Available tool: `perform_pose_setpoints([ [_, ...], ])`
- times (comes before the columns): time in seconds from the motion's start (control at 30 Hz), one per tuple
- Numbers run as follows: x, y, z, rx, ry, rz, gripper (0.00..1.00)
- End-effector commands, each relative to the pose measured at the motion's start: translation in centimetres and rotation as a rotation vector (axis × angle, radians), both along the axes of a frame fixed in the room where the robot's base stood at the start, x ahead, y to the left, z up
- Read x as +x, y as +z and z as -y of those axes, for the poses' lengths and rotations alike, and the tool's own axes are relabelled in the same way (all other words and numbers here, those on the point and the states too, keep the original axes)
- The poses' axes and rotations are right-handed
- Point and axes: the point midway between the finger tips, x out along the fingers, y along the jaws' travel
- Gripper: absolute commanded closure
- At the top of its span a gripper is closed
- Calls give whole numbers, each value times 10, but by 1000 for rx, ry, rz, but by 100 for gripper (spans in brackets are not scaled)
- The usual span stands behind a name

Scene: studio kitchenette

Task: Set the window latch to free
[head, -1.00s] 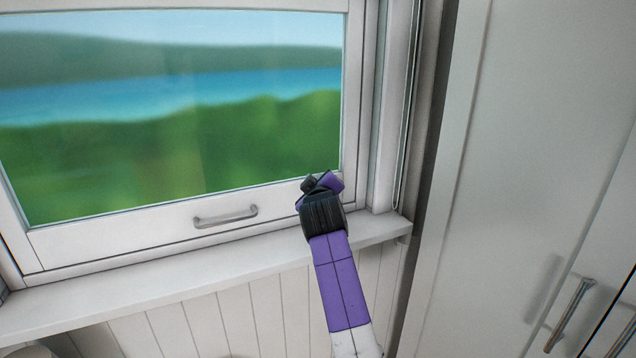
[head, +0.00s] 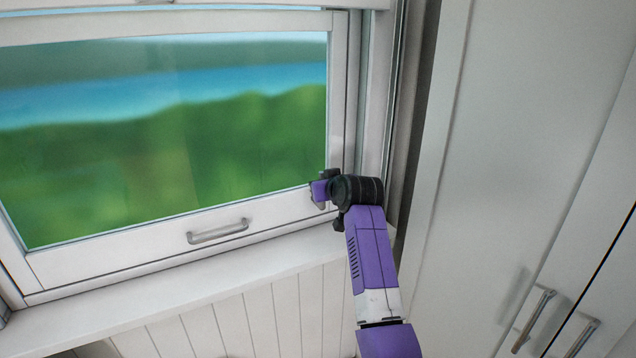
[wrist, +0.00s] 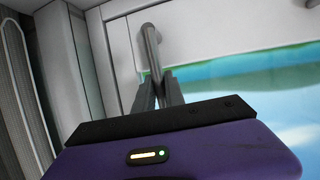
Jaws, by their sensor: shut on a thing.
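In the wrist view, a grey metal lever (wrist: 151,48) with a bent end stands out from the white window frame (wrist: 119,38). I take it to be the window latch. My gripper's two grey fingers (wrist: 156,88) are closed around its lower part. In the head view, my gripper (head: 320,188) is at the lower right corner of the window sash (head: 292,204), pointing left. The latch does not show there; my gripper and wrist cover that spot. Its exact setting cannot be told.
A grey bar handle (head: 218,231) is on the sash's bottom rail, left of my gripper. A white sill (head: 150,285) runs below. Tall pale cabinet doors with bar handles (head: 533,318) stand at the right. The glass shows a blurred landscape.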

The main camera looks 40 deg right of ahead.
Motion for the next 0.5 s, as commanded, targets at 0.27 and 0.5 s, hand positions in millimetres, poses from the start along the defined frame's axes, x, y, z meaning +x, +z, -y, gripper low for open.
perform_pose_setpoints([
  [0.27,-1,0,3,42,0,8,100],
  [0.5,-1,-1,4,45,-1,9,100],
])
